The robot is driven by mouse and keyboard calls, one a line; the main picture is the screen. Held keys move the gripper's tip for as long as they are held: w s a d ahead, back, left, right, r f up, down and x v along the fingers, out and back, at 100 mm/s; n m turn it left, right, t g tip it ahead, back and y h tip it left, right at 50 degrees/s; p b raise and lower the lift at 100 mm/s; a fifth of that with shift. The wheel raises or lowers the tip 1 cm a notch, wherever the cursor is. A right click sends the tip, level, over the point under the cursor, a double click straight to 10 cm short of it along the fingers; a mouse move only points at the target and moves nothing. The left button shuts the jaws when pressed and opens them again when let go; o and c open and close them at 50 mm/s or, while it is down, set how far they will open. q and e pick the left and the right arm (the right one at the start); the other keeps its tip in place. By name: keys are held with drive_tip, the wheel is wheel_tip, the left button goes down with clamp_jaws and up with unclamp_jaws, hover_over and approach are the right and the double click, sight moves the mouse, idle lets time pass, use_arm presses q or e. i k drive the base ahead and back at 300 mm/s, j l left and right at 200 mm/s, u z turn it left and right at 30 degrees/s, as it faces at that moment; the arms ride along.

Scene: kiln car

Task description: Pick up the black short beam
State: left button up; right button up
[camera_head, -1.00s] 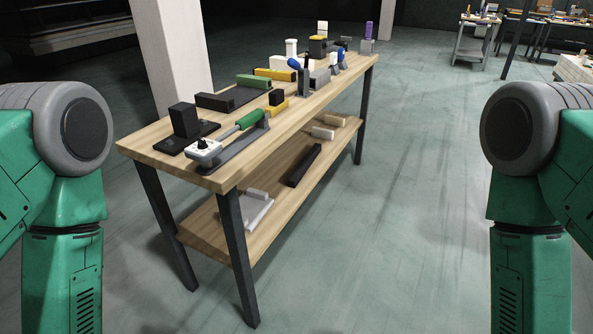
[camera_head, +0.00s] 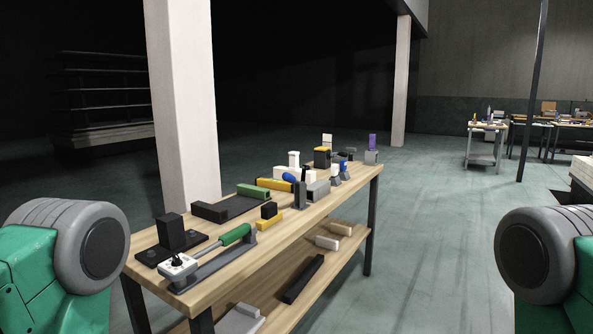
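Several black pieces could be the beam; I cannot tell which one is meant. A low black bar (camera_head: 211,211) lies on the tabletop near its left edge. A taller black block (camera_head: 170,232) stands on a dark base plate closer to the near end. A small black block (camera_head: 269,210) sits on a yellow piece. A longer black bar (camera_head: 303,278) lies on the lower shelf. Neither of my grippers is in view; only parts of my two arms show at the left and right edges.
The wooden workbench (camera_head: 226,272) has dark legs and a crowded top with a green-handled tool (camera_head: 235,235). Light blocks (camera_head: 341,228) lie on its lower shelf. A pale pillar (camera_head: 184,110) rises behind the bench. Open floor (camera_head: 440,240) lies to its right.

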sight(291, 294)
drive_tip(key=i+l+z, duration=0.45)
drive_tip(key=i, duration=0.4)
drive_tip(key=i+z, duration=0.45)
drive_tip(key=i, duration=0.4)
drive_tip(key=i+u, duration=0.2)
drive_tip(key=i, duration=0.25)
drive_tip(key=i+l+u, duration=0.15)
drive_tip(key=i, duration=0.25)
drive_tip(key=i+l+u, duration=0.2)
drive_tip(key=i, duration=0.2)
drive_tip(key=i+l+u, duration=0.2)
drive_tip(key=i, duration=0.2)
drive_tip(key=i+l+u, duration=0.2)
drive_tip(key=u, duration=0.2)
drive_tip(key=i+l+u, duration=0.25)
drive_tip(key=u, duration=0.15)
drive_tip(key=i+l+u, duration=0.2)
drive_tip(key=l+u, duration=0.2)
drive_tip(key=i+l+u, duration=0.1)
drive_tip(key=l+u, duration=0.3)
drive_tip(key=i+l+u, duration=0.1)
drive_tip(key=l+u, duration=0.6)
drive_tip(key=l, duration=0.15)
